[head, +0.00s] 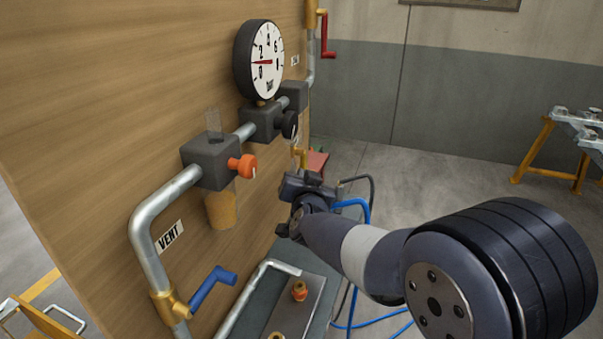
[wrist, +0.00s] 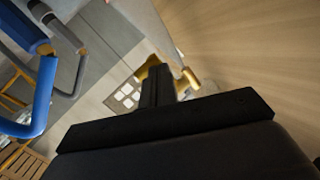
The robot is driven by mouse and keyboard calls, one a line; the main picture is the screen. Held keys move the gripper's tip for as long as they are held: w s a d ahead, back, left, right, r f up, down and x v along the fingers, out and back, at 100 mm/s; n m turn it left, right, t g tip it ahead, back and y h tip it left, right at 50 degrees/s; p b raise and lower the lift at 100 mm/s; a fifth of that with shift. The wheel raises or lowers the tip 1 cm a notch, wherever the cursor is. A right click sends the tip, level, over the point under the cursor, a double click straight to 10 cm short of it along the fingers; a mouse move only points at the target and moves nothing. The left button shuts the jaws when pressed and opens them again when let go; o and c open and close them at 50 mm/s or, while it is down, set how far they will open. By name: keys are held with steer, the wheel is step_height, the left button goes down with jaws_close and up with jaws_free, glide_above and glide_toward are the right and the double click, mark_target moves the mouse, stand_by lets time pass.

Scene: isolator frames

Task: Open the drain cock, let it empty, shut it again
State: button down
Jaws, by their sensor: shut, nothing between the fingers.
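A small brass fitting (head: 300,156) shows on the panel just above and behind my gripper (head: 306,184) in the head view; it may be the drain cock, but its lever cannot be made out. In the wrist view my gripper (wrist: 158,80) is shut and empty, its dark fingers pointing at brass parts (wrist: 187,82) that show on both sides of the tips. I cannot tell whether the fingers touch the brass. The fingers hide its middle, so the handle's position is unclear.
A gauge (head: 264,61) reads near the low end. An orange-knobbed block (head: 210,163) with an amber bowl (head: 221,207) is to the left. A blue lever (head: 212,287) is by the VENT label (head: 170,236), a red handle (head: 327,38) at upper right. Blue hoses (head: 357,207) run beside my arm.

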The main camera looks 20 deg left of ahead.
stand_by(0.4)
steer(key=shift+s+a+r+p, duration=0.1)
steer(key=shift+s+r+p, duration=1.5)
steer(key=shift+p, duration=0.25)
steer(key=shift+w+r, duration=0.1)
steer(key=s+r+p, duration=0.1)
steer(key=p, duration=0.1)
steer(key=s+r+p, duration=0.2)
steer(key=shift+s+a+r, duration=0.1)
steer(key=shift+s+r, duration=0.1)
steer(key=shift+r, duration=0.1)
steer(key=shift+w+f, duration=0.1)
